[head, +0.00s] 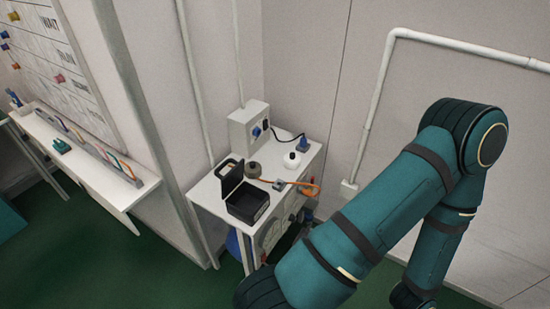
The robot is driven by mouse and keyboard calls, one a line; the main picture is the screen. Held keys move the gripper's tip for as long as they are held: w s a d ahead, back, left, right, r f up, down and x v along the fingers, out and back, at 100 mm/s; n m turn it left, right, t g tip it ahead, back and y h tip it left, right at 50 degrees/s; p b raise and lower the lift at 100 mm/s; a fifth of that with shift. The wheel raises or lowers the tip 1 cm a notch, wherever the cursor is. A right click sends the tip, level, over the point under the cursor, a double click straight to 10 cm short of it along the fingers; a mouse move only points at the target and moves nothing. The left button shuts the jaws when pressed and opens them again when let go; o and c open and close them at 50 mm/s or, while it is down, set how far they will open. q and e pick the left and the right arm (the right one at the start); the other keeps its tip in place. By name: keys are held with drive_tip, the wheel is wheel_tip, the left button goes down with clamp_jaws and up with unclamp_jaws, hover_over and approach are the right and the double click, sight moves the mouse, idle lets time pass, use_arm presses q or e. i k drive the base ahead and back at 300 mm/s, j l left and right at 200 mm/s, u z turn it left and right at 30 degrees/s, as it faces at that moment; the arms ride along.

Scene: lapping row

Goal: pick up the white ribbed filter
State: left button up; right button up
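A small white rounded thing (292,160) stands near the back right of a small white table. It may be the white ribbed filter, but it is too small for me to make out ribs. Nothing of mine touches it. My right arm fills the right side of the head view, bent at a high elbow, and its gripper is out of the picture. My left gripper is not in view either.
A white shelf (100,180) with small items runs along the left. Green floor (150,260) lies between.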

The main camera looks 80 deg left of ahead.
sight(291, 160)
drive_tip(key=i+j+u, duration=0.1)
drive_tip(key=i+u, duration=0.15)
drive_tip(key=u, duration=0.2)
drive_tip(key=i+u, duration=0.3)
drive_tip(key=u, duration=0.15)
drive_tip(key=i+u, duration=0.25)
drive_tip(key=u, duration=0.2)
drive_tip(key=i+u, duration=0.45)
drive_tip(key=i+l+u, duration=0.1)
drive_tip(key=i+u, duration=0.3)
drive_tip(key=k, duration=0.1)
